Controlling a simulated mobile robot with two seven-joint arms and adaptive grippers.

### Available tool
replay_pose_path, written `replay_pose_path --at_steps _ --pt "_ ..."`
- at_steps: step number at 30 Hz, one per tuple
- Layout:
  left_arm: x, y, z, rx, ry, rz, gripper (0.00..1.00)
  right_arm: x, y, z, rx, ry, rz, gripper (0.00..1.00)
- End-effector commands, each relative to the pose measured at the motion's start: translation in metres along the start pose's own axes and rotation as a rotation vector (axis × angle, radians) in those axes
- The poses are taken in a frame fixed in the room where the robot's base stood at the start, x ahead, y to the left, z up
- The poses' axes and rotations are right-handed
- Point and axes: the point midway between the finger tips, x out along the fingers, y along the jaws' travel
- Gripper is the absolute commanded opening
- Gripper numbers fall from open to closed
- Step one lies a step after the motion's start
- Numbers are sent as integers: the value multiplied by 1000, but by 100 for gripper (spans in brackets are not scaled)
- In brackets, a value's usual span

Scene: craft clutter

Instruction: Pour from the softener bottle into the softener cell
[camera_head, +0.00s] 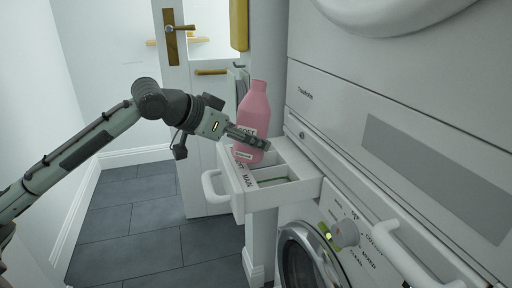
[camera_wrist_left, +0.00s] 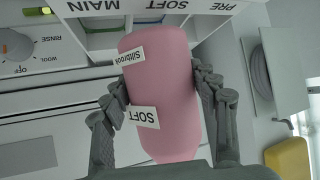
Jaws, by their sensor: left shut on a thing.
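The pink softener bottle (camera_head: 254,105) is nearly upright, leaning slightly, with its narrow neck up. It carries white labels, one reading SOFT, and fills the middle of the left wrist view (camera_wrist_left: 168,80). My left gripper (camera_head: 258,140) is shut around the bottle's lower body, with a finger on each side in the wrist view (camera_wrist_left: 164,84). The bottle's base is at the back of the open white drawer (camera_head: 304,190); I cannot tell whether it touches. The softener cell is the middle one, by the SOFT marking (camera_wrist_left: 167,6), partly hidden by the bottle. My right gripper is not in view.
The drawer sticks out of the washing machine by its handle (camera_head: 212,188). A control knob (camera_head: 345,233) and round door (camera_head: 303,258) are below it. A white door (camera_head: 208,150) stands behind. The tiled floor (camera_head: 130,215) at left is clear.

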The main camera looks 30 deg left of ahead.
Motion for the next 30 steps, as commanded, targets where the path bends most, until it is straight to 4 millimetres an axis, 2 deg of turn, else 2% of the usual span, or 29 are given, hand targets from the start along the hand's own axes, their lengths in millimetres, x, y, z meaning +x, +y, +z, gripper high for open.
replay_pose_path --at_steps 1,3,11,18,24,30 --pt "-3 0 -5 0 2 0 12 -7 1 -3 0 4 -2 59" --pt "-1 0 -2 0 4 0 12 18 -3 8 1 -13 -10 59" --pt "-3 0 -5 1 5 -1 12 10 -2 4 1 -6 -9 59" --pt "-12 0 -18 1 4 -1 12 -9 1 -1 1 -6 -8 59" --pt "-17 0 -26 2 5 -1 12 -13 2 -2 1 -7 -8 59" --pt "-18 0 -26 1 4 -1 12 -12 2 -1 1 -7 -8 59"
